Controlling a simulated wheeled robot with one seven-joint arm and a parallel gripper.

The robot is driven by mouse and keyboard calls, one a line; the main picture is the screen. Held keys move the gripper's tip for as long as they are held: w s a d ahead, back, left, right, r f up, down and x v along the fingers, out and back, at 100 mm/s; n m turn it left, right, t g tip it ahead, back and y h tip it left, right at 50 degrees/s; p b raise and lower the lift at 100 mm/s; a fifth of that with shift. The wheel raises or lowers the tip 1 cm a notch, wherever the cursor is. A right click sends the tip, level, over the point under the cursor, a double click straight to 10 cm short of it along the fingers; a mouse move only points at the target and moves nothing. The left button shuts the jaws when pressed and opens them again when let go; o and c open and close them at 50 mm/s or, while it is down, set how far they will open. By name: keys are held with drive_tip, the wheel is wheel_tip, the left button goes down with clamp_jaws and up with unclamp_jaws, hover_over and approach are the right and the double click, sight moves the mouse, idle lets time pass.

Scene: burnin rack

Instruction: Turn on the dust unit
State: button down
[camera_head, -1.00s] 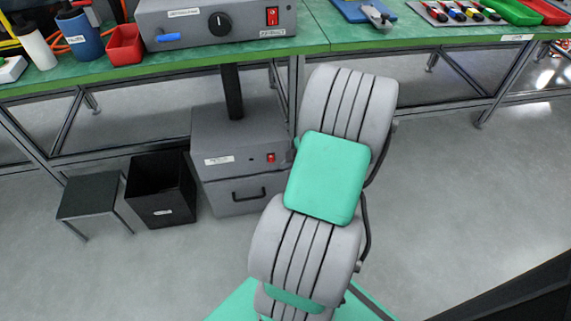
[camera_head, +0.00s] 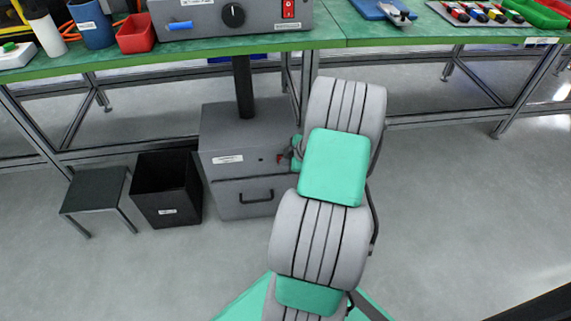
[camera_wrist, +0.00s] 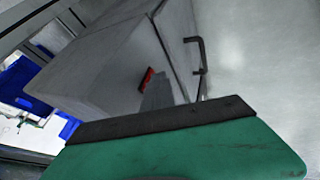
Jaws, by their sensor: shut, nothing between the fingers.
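The dust unit is a grey cabinet (camera_head: 232,140) with a white label and a black handle, on the floor under the bench. A dark pipe (camera_head: 243,88) rises from its top. Its small red switch (camera_head: 281,158) sits on the upper front, partly covered by my gripper in the head view. The switch also shows in the wrist view (camera_wrist: 146,77), with a dark patch beside it. My gripper (camera_head: 290,155) is shut and empty, close in front of the switch and mostly hidden behind my arm. I cannot tell whether it touches the switch.
A black bin (camera_head: 167,190) and a low stool (camera_head: 96,190) stand left of the cabinet. The green bench (camera_head: 200,50) above holds a grey control box (camera_head: 205,17), with bench legs and bars below. Floor to the right is clear.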

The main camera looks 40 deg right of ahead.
drive_tip(key=shift+r+p, duration=0.65)
drive_tip(key=shift+r, duration=0.15)
drive_tip(key=s+a+r+p, duration=0.1)
drive_tip(key=s+r+p, duration=0.4)
drive_tip(key=s+r, duration=0.3)
drive_tip(key=shift+s+a+r, duration=0.3)
drive_tip(key=shift+s+a, duration=0.1)
drive_tip(key=shift+s, duration=0.05)
